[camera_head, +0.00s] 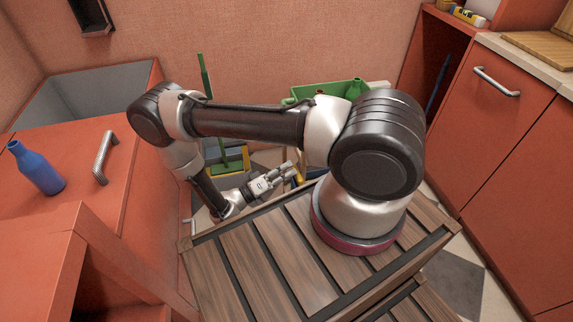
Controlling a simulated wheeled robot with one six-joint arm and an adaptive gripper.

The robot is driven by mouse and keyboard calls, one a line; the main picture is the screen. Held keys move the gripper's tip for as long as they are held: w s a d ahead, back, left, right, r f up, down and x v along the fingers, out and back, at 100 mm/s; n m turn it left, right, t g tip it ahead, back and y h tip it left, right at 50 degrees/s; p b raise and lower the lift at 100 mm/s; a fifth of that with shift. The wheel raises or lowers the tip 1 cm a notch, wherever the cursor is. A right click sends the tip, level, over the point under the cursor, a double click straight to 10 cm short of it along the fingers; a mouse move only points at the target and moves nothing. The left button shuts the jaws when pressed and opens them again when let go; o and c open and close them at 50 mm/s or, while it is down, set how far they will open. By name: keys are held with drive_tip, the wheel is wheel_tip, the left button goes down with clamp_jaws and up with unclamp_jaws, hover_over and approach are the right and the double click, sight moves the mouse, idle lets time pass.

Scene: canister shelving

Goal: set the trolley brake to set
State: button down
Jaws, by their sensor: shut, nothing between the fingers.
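My gripper (288,169) is in the middle of the view, low behind the wooden slatted top, pointing right. Its fingers are shut and hold nothing that I can see. No trolley brake can be made out. A green crate (297,97) with things in it stands behind my arm, partly hidden by it. I cannot tell whether it rests on the trolley. Small yellow and blue parts show just beyond the gripper, too small to identify. I cannot tell whether the gripper touches them.
A green pole (204,76) stands upright behind my arm. Red-orange cabinets (500,130) close off the right. Checkered floor (452,275) shows between.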

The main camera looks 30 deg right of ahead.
drive_tip(key=shift+s+a+f, duration=0.1)
drive_tip(key=shift+s+f, duration=0.35)
drive_tip(key=shift+f, duration=0.5)
